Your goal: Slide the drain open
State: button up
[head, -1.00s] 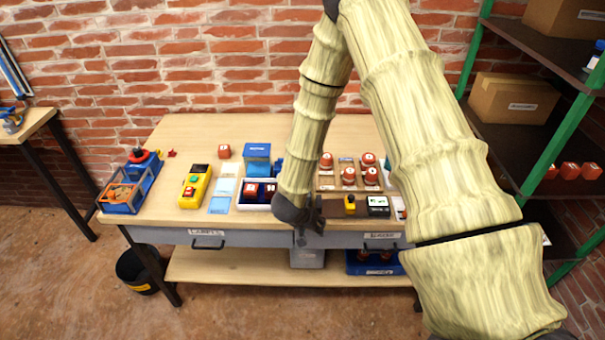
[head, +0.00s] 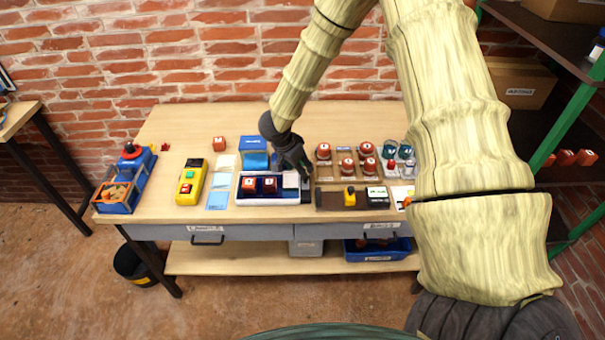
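I cannot tell for sure which part is the drain. A dark panel (head: 330,202) at the bench's front edge carries a yellow knob (head: 349,196), with a small display (head: 376,196) at its right end.
Red blocks (head: 260,185) sit in the tray. Several red-capped items (head: 347,165) stand behind the dark panel. A yellow control box (head: 191,183) and a blue machine (head: 124,183) are at left. Two drawers (head: 207,233) lie under the benchtop. The benchtop's back left is mostly clear.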

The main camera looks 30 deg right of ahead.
jog(key=shift+p+x, duration=0.75)
jog(key=shift+x, duration=2.4)
jog(key=shift+c, duration=0.3)
grip_shut()
